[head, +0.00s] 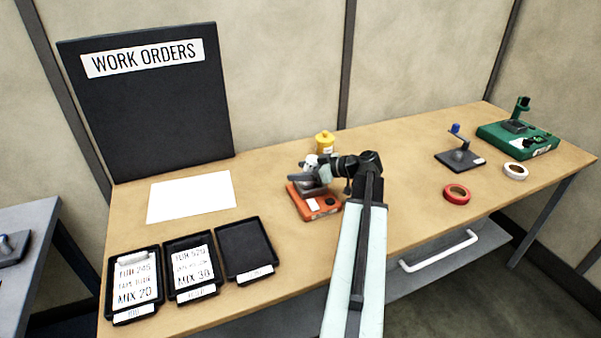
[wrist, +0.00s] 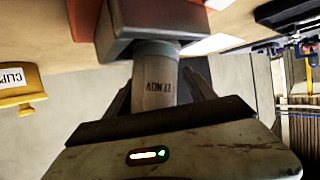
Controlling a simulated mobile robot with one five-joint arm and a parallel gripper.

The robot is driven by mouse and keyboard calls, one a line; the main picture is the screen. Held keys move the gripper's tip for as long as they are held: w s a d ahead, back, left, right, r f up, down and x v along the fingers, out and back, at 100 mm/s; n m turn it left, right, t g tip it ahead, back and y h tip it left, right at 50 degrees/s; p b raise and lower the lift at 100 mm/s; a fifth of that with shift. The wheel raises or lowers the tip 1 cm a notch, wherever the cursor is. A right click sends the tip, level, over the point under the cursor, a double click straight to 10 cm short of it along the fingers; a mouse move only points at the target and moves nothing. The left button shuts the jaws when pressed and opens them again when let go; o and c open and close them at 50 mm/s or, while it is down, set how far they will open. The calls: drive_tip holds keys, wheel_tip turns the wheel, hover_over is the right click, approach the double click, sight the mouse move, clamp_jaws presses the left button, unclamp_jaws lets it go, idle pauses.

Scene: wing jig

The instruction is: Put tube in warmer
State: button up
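The tube (wrist: 155,82) is a grey cylinder with dark lettering in the wrist view, where the picture is upside down. Its far end meets the grey and red block (wrist: 155,20) of the orange unit, which looks like the warmer (head: 318,206) in the head view. The tube appears to stand in or on this block; how deep it sits is hidden. My gripper (wrist: 157,85) has one dark finger on each side of the tube, close against it, and looks shut on it. In the head view, my gripper (head: 318,172) is just above the orange unit.
A yellow pot (head: 325,143) stands behind the orange unit. Black trays (head: 245,248) lie at the front left, beside a white sheet (head: 191,196). Red tape (head: 457,194), white tape (head: 515,171), a dark stand (head: 460,158) and a green unit (head: 517,138) are at the right.

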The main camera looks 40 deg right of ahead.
drive_tip(key=p+v, duration=0.4)
drive_tip(key=v, duration=0.8)
drive_tip(key=shift+p, duration=0.3)
